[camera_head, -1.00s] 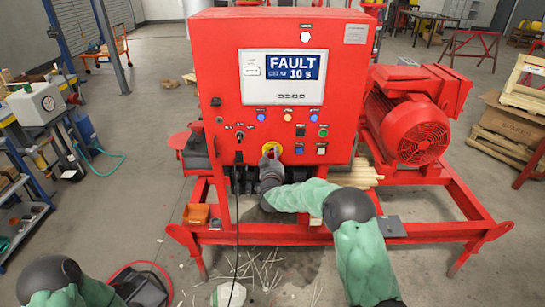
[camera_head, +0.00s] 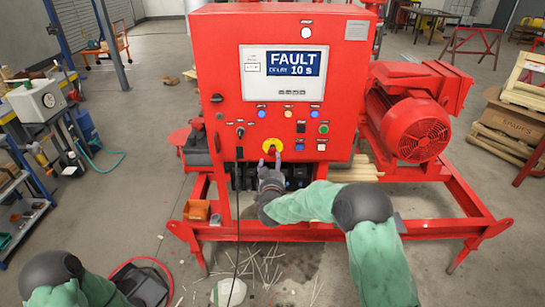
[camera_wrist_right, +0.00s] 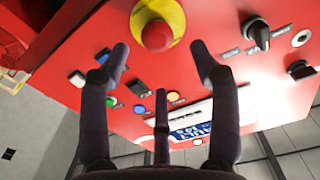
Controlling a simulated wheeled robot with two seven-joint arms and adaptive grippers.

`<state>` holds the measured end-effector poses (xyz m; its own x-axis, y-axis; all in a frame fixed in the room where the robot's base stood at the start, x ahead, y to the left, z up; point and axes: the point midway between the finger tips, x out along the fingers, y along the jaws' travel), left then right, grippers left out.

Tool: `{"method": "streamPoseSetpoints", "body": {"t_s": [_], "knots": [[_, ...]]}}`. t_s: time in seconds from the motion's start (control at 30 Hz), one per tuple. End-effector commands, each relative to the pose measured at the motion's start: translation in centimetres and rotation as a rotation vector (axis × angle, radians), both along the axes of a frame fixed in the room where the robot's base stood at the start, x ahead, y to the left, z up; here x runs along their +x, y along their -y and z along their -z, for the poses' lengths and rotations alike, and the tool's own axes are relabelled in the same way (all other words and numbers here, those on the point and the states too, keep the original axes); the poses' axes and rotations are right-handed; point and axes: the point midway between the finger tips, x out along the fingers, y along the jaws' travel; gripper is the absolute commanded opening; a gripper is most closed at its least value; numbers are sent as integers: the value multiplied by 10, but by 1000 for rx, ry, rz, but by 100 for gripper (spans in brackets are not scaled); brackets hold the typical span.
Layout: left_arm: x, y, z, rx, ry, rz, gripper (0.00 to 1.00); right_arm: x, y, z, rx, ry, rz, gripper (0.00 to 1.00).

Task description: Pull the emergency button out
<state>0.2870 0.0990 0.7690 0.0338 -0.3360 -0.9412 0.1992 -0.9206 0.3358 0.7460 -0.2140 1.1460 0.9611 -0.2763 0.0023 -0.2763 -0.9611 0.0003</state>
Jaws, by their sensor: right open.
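The red emergency button (camera_wrist_right: 156,36) sits on a round yellow plate (camera_head: 271,149) low on the front of the red control panel (camera_head: 225,110). In the right wrist view the button is beyond the fingertips, with a gap between them and it. My right gripper (camera_head: 272,163) is open and empty just below the yellow plate; its fingers (camera_wrist_right: 158,62) are spread to the left and right of the button, with a third finger below. Only part of my left arm shows at the bottom left of the head view; its gripper is out of view.
Small buttons, lamps and a black knob (camera_wrist_right: 256,34) are close around the emergency button. A red motor (camera_head: 410,120) stands to the right. A dark cable (camera_head: 238,215) hangs in front of the skid frame.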

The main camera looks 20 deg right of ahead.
Motion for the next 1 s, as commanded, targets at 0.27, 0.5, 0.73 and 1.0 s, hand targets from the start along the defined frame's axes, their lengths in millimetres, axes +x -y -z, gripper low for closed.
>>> {"method": "streamPoseSetpoints", "body": {"t_s": [0.27, 0.5, 0.73, 1.0], "knots": [[0, 0, 0, 0, 0, 0, 40, -37, -12, 0, 0, 0, -2, 63], [0, 0, 0, 0, 0, 0, 40, -45, -13, 0, 0, 1, -1, 63], [0, 0, 0, 0, 0, 0, 40, -45, -13, 0, 0, 1, -1, 63], [0, 0, 2, 0, 0, 0, 40, -48, -17, 25, 14, -50, -26, 63]]}}
